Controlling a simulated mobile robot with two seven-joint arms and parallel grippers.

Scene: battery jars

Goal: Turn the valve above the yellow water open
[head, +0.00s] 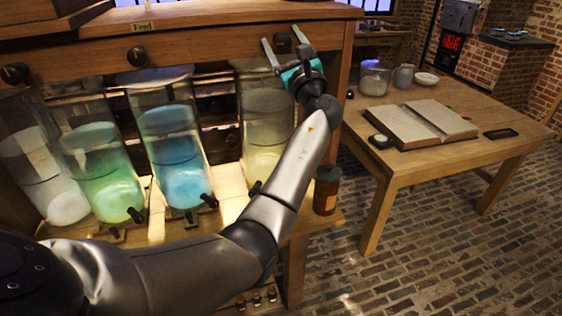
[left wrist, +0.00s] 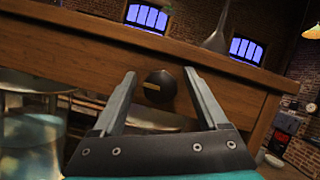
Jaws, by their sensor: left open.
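The jar of yellow water (head: 266,160) stands at the right end of the row of jars, partly hidden behind my left arm. Above it, a dark round valve knob (head: 283,43) sits on the wooden beam. In the left wrist view the knob (left wrist: 159,87) is black with a short, nearly level yellowish mark. My left gripper (head: 282,36) is open, with its fingers pointing at the beam. In the left wrist view the knob appears between the two fingertips (left wrist: 160,74), with a gap on each side. My right gripper is not in view.
Other jars hold blue (head: 180,160), green (head: 105,175) and whitish (head: 50,185) water. More knobs (head: 137,56) sit along the beam. A brown bottle (head: 327,190) stands below my arm. A table with an open book (head: 420,125) is at the right.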

